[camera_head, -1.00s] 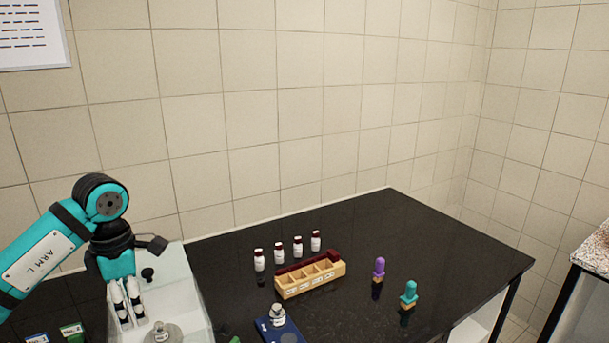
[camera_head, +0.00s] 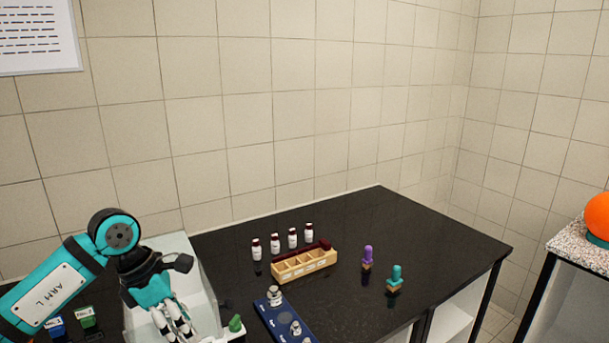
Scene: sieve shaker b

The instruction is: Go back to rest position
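My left arm comes in from the left, and its gripper (camera_head: 176,330) points down over the front of a pale, clear-walled box (camera_head: 203,284). The gripper's fingers show close together near the bottom edge; I cannot tell whether they are open, shut or holding something. My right gripper is not in view.
On the black table (camera_head: 370,215) stand several dark-capped bottles (camera_head: 292,238), a wooden rack (camera_head: 303,264), a purple-handled piece (camera_head: 367,257), a teal-handled piece (camera_head: 395,278) and a blue tray (camera_head: 274,318) with metal weights. An orange ball (camera_head: 598,214) sits on the speckled counter (camera_head: 590,249) at right.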

